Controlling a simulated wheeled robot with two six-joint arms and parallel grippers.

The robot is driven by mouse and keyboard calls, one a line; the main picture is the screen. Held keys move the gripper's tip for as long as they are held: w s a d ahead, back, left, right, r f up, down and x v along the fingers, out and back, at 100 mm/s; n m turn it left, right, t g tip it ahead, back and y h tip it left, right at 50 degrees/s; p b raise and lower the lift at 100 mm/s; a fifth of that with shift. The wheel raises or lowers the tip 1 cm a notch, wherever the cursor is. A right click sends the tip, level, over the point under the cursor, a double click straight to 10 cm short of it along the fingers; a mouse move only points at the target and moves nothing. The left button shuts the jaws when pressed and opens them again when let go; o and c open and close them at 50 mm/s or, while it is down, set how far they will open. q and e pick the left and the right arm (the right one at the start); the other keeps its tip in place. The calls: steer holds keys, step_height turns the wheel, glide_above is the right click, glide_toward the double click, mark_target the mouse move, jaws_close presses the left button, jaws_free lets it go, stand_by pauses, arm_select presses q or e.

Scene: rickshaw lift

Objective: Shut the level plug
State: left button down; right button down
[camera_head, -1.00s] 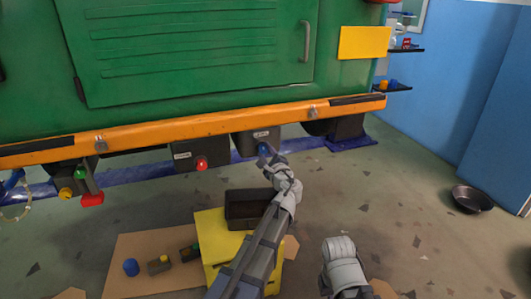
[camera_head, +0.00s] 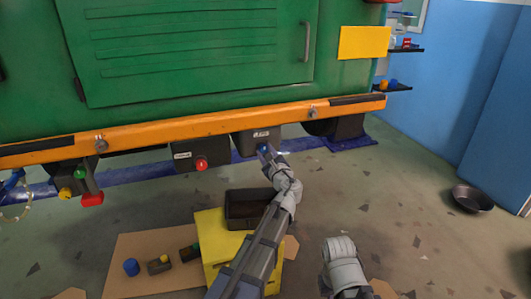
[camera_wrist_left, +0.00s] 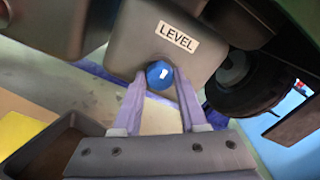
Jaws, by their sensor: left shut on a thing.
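The level plug (camera_head: 264,147) is a blue round knob with a white mark on the underside front of a dark grey box under the green vehicle. In the left wrist view the blue plug (camera_wrist_left: 160,75) sits just below the LEVEL label (camera_wrist_left: 176,37) on its box (camera_wrist_left: 142,40). My left gripper (camera_head: 266,151) reaches up to the plug; in the left wrist view its fingers (camera_wrist_left: 160,85) lie one on each side of the plug, shut on it. My right arm shows only in part at the bottom; its gripper cannot be made out.
Another dark box with a red plug (camera_head: 201,163) hangs to the left. Yellow, green and red fittings (camera_head: 85,183) are further left. A dark open tray (camera_head: 246,211) sits on a yellow stand (camera_head: 213,224) below. A metal bowl (camera_head: 472,199) lies on the floor at right.

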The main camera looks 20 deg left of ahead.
arm_select(q)
steer(key=shift+c, duration=2.2)
jaws_free()
steer(key=shift+s+d, duration=0.1)
steer(key=shift+s, duration=0.05)
steer(key=v, duration=0.7)
steer(key=shift+s+d, duration=0.2)
steer(key=shift+s, duration=0.05)
